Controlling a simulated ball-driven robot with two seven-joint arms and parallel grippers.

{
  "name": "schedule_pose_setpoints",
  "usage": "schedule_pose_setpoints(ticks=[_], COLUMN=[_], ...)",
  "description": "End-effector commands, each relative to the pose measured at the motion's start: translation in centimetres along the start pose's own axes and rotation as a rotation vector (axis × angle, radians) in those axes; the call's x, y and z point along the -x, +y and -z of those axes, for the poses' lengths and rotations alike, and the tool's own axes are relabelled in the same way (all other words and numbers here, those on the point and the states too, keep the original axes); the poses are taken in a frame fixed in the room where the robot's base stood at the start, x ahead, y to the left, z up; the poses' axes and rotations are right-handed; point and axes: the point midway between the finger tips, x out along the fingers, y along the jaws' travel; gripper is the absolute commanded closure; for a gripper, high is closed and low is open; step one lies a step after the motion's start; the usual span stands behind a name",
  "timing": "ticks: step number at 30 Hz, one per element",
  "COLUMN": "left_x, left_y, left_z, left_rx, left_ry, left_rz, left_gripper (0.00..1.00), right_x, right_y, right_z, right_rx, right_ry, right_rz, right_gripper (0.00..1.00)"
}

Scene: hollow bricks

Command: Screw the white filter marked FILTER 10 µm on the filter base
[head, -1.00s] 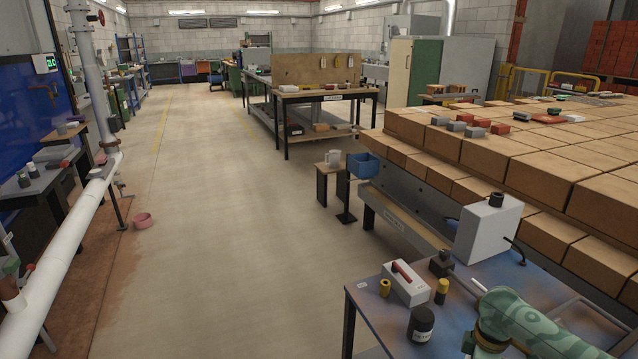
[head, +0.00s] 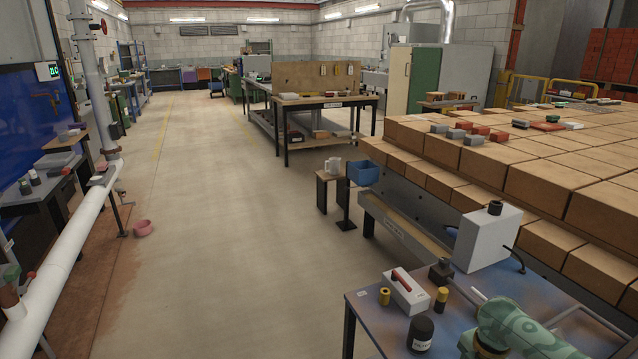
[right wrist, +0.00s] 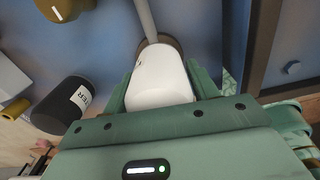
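In the right wrist view a white filter (right wrist: 160,84) with dark marking at its edge sits between the two green fingers of my right gripper (right wrist: 160,92). The fingers lie close against both its sides, and the gripper looks shut on it. Just beyond the filter is a brown round part (right wrist: 174,44), with a grey rod (right wrist: 146,20) running up from it. I cannot tell whether filter and round part touch. In the head view my right arm covers this spot; only the rod's tip (head: 478,294) shows. My left gripper is not in view.
A black labelled cylinder (head: 420,335) stands on the blue table (head: 372,327), also in the right wrist view (right wrist: 62,104). Near it are a yellow-and-black cylinder (head: 441,300), a small yellow part (head: 385,296), a white case with red handle (head: 406,292) and a grey tank (head: 486,240).

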Motion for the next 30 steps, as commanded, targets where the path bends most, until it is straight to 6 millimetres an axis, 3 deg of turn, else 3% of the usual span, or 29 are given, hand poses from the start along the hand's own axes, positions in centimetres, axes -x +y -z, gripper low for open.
schedule_pose_setpoints(ticks=[1, 4, 18, 30], left_x=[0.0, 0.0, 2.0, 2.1], left_y=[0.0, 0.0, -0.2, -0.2], left_z=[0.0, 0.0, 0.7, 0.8], left_rx=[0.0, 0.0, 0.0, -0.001], left_ry=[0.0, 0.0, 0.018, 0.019], left_rz=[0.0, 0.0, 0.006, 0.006], left_gripper=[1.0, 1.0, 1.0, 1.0], right_x=[0.0, 0.0, 0.3, -0.1], right_y=[0.0, 0.0, 0.0, -0.1], right_z=[0.0, 0.0, 0.0, -0.1], right_rx=[-0.001, -0.001, -0.207, -0.255], right_ry=[0.0, 0.0, 0.001, -0.001], right_rz=[0.0, 0.0, 0.001, 0.002], right_gripper=[0.56, 0.83, 0.83, 0.83])
